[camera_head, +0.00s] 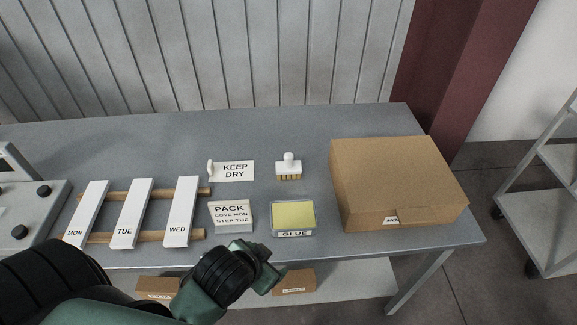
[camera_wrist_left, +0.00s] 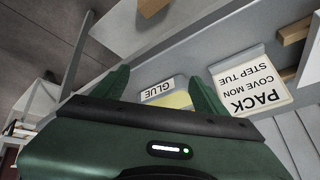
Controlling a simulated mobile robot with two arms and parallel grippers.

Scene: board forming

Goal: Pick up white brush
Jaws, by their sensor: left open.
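The white brush (camera_head: 288,166), with a round white knob on top and tan bristles below, stands upright on the grey table (camera_head: 300,122). It is behind the yellow glue tray and left of the cardboard box. My left gripper (camera_head: 272,266) is at the table's front edge, in front of the glue tray, apart from the brush. In the left wrist view its two green fingers (camera_wrist_left: 160,84) are spread, with nothing held between them. The brush cannot be made out in the left wrist view. My right gripper is not in view.
The GLUE tray (camera_head: 293,215) and PACK sign (camera_head: 231,216) stand between my left gripper and the brush. A cardboard box (camera_head: 395,180) stands right. Boards on wooden rails (camera_head: 131,214) lie left.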

